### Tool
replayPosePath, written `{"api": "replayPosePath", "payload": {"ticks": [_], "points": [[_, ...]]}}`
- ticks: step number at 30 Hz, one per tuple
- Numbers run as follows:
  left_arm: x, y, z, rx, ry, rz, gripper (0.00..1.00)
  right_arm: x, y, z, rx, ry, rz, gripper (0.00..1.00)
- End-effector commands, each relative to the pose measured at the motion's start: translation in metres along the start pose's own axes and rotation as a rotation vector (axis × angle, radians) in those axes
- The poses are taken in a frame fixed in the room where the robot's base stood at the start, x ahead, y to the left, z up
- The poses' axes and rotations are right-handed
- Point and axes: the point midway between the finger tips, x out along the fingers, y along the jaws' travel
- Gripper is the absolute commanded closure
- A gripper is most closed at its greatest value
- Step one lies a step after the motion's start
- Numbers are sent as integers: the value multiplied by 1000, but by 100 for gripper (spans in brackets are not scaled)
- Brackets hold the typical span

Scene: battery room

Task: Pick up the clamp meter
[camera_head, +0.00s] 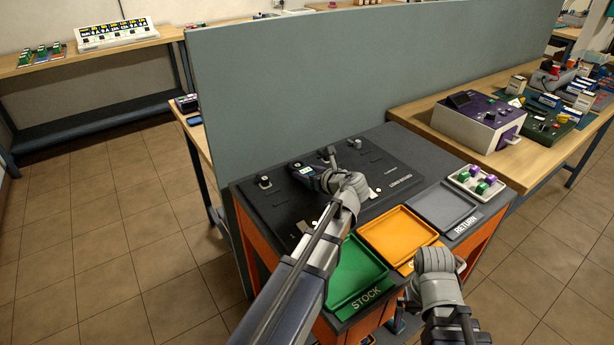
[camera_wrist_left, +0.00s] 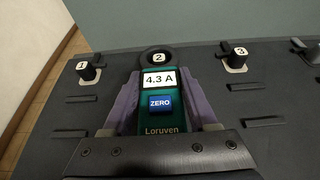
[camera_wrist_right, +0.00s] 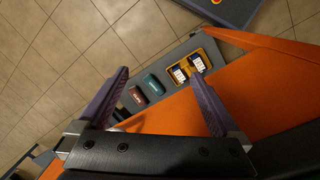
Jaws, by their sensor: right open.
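The clamp meter (camera_wrist_left: 158,126) is dark green with a display reading 4.3 A and a blue ZERO button. In the left wrist view its dark ring (camera_wrist_left: 143,56) appears around post 2 (camera_wrist_left: 158,58). In the head view the clamp meter (camera_head: 303,171) lies over the back of the black panel. My left gripper (camera_wrist_left: 160,80) has one purple finger along each side of its body and looks shut on it. My right gripper (camera_wrist_right: 160,72) is open and empty, at the front of the bench near the orange tray.
Post 1 (camera_wrist_left: 87,71) and post 3 (camera_wrist_left: 236,58) flank the meter. A grey partition (camera_head: 300,70) stands behind. Green (camera_head: 345,285), orange (camera_head: 398,236) and grey (camera_head: 440,204) trays line the front. The right wrist view shows a low shelf with small items (camera_wrist_right: 152,85).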

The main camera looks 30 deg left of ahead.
Motion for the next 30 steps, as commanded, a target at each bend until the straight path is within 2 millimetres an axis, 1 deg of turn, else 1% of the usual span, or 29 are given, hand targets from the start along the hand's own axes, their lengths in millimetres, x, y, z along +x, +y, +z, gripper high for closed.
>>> {"api": "replayPosePath", "payload": {"ticks": [1, 2, 15, 26, 30], "points": [[0, 0, 0, 0, 0, 0, 48, 0, 0, 0, 0, 0, 0, 0], [0, 0, 0, 0, 0, 0, 51, 0, 0, 0, 0, 0, 0, 0], [0, 0, 0, 0, 0, 0, 100, 0, 0, 0, 0, 0, 0, 0], [0, 0, 0, 0, 0, 0, 100, 0, 0, 0, 0, 0, 0, 0], [-2, 0, 5, 0, -1, 0, 100, -5, 0, 0, 0, 0, 0, 0]]}}
